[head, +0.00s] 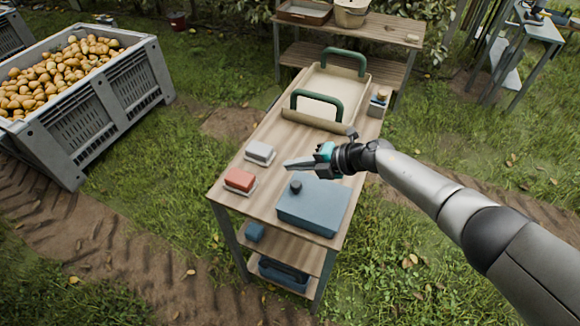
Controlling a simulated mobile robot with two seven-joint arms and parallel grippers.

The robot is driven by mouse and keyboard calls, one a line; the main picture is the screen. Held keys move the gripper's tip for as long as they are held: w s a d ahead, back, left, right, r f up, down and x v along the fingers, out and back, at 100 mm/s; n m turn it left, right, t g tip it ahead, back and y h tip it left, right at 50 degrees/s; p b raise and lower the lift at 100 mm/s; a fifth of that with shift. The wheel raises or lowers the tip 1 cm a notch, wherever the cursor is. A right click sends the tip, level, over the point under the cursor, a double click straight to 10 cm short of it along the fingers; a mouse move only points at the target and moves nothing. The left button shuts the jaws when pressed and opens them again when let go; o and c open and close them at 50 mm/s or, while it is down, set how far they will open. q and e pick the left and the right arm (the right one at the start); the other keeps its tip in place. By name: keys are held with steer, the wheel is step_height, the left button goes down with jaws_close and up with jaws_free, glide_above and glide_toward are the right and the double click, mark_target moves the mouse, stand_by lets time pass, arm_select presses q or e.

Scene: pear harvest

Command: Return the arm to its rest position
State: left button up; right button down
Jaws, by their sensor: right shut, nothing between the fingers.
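My right arm comes in from the lower right and reaches over a wooden table. My right gripper (288,164) is shut and empty. It is above the table (222,187), between a grey-white block (260,152) on a small tray and a blue box (314,206) with a dark knob. The gripper looks apart from both, though its exact height is hard to tell. My left gripper is not in view.
A red block (240,179) lies near the table's left edge. A beige carrier with green handles (316,107) stands at the far end, beside a small grey container (378,104). A grey crate of pears (96,121) stands at left.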

step_height(320, 180, up, 9)
steer(key=p, duration=0.2)
steer(key=shift+r+p, duration=0.2)
steer(key=shift+p, duration=0.2)
